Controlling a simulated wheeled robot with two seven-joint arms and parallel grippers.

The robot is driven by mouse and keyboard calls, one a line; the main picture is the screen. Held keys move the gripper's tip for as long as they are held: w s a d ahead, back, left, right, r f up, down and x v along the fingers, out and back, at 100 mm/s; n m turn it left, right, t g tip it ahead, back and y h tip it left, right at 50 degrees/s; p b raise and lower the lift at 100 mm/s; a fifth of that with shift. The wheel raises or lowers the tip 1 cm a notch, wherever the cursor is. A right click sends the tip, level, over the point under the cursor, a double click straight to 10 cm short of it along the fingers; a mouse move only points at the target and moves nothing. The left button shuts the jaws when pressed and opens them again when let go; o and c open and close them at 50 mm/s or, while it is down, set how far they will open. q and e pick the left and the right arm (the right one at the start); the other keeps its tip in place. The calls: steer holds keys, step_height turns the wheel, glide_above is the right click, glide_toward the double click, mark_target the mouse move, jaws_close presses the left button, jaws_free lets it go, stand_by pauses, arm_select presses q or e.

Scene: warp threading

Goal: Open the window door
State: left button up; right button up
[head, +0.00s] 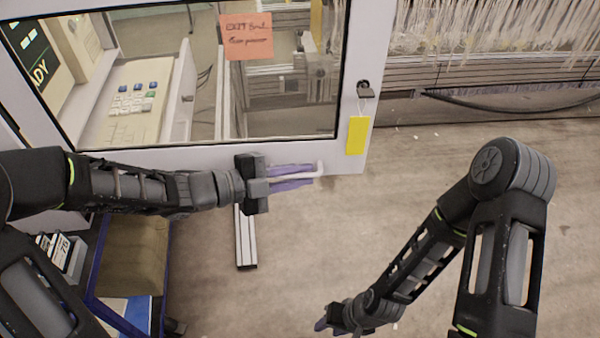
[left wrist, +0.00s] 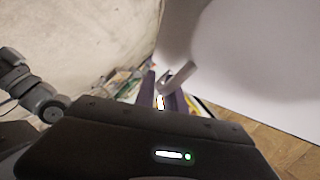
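The window door (head: 350,90) is a glass pane in a pale frame, at the upper left of the head view. Its light handle (head: 319,170) is at the lower right corner of the frame. My left gripper (head: 295,177) reaches in from the left, with its purple fingers on either side of the handle and close to it. In the left wrist view, the handle (left wrist: 178,77) shows as a grey bar at the fingers (left wrist: 161,90). My right gripper (head: 321,326) is low, near the bottom edge, away from the door; its fingers are mostly hidden.
An orange note (head: 247,36) is on the glass, and a yellow tag (head: 357,136) and a padlock (head: 366,90) are on the frame. A cart (head: 100,257) with boxes stands at the lower left. The floor (head: 410,190) right of the door is clear.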

arm_select(q)
steer(key=shift+o, duration=0.2)
steer(key=shift+a, duration=0.1)
steer(key=v, duration=0.7)
steer(key=shift+s+a, duration=0.15)
steer(key=shift+a, duration=0.2)
